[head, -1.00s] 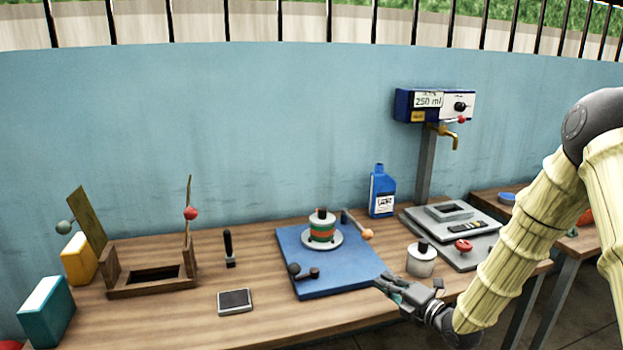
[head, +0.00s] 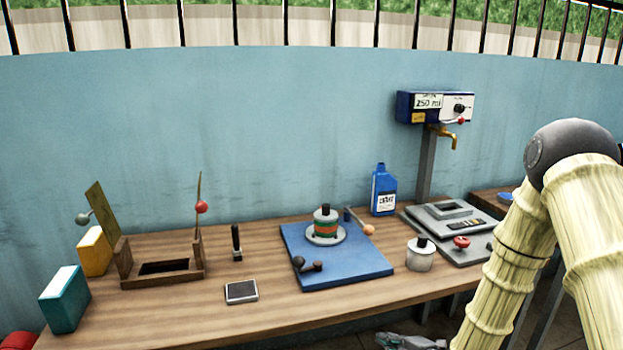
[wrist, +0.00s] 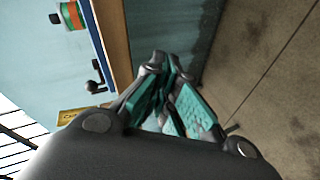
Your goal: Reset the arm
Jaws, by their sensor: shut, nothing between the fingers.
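My gripper (head: 410,342) shows at the bottom edge of the head view, low in front of the table's front edge and apart from everything on the table. In the wrist view my gripper (wrist: 165,82) has its fingers drawn together with nothing between them. The table's edge runs beside it there, with bare floor on the other side. My arm comes down on the right of the head view and hides part of the right side.
The wooden table (head: 190,313) holds a blue mat (head: 345,280) with a banded container (head: 326,230), a white pot (head: 420,260), a blue bottle (head: 383,192) and a grey scale-like device (head: 465,222). A dispenser (head: 435,107) stands behind. Floor (wrist: 265,70) is clear.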

